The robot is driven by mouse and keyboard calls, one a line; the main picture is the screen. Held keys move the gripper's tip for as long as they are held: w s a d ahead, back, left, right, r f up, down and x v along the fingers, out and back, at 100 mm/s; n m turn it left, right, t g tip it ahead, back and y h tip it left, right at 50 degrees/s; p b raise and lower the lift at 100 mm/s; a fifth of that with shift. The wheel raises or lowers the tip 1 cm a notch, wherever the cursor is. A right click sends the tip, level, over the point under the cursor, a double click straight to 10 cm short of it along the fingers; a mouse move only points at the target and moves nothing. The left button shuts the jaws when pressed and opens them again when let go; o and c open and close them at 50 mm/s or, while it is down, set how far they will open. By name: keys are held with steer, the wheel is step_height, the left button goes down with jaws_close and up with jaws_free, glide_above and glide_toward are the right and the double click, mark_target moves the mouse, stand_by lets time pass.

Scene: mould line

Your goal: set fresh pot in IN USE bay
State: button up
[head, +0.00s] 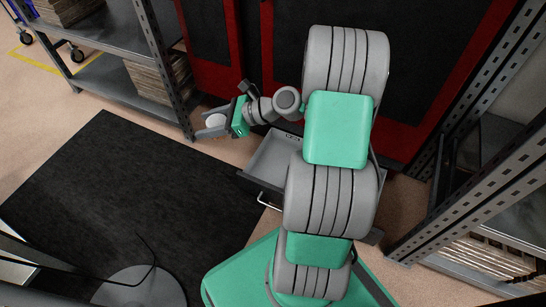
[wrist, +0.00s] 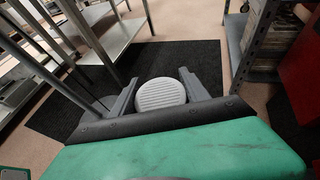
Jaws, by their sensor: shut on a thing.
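A white round pot (wrist: 162,93) with a ribbed top sits between the two grey fingers of my gripper (wrist: 160,85) in the wrist view. In the head view the pot (head: 215,121) shows as a small pale disc between the fingers of my gripper (head: 212,127). My gripper is shut on it and holds it left of an open grey drawer (head: 268,160). The drawer has a small label at its back that I cannot read. My arm hides the drawer's right part. I cannot make out an IN USE bay or any other pot.
A grey metal shelf (head: 155,55) with stacked brown sheets stands close behind my gripper. Red and black panels (head: 212,45) are behind the drawer. A slotted metal rack (head: 470,170) stands at the right. The black floor mat (head: 110,195) is clear in its middle.

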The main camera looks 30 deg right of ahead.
steer(key=w+d+f+m+t+h+p, duration=0.1)
steer(key=w+d+f+m+t+h, duration=0.15)
steer(key=d+f, duration=0.45)
steer(key=w+d+f+m+t+h+p, duration=0.1)
steer(key=w+d+f+m+t+h, duration=0.2)
steer(key=d+f, duration=0.35)
steer(key=s+d+f+m+h+p, duration=0.1)
steer(key=s+d+f+m+h, duration=0.35)
steer(key=f, duration=0.45)
steer(key=s+d+f+m+h+p, duration=0.1)
steer(key=s+d+f+m+h, duration=0.35)
steer(key=f, duration=0.55)
steer(key=shift+n+g+y, duration=0.25)
steer(key=shift+n+g, duration=0.1)
steer(key=shift+n, duration=0.4)
steer(key=w+d+f+b, duration=0.2)
steer(key=w+f, duration=0.1)
steer(key=w+d+f+b, duration=0.3)
steer(key=w, duration=0.1)
steer(key=w+d+f+b, duration=0.2)
steer(key=w+f+b, duration=0.1)
steer(key=f, duration=0.1)
steer(key=shift+w+d, duration=0.15)
steer(key=shift+w, duration=0.05)
step_height(320, 180, down, 3)
steer(key=shift+r+b, duration=0.1)
steer(key=shift+b, duration=0.75)
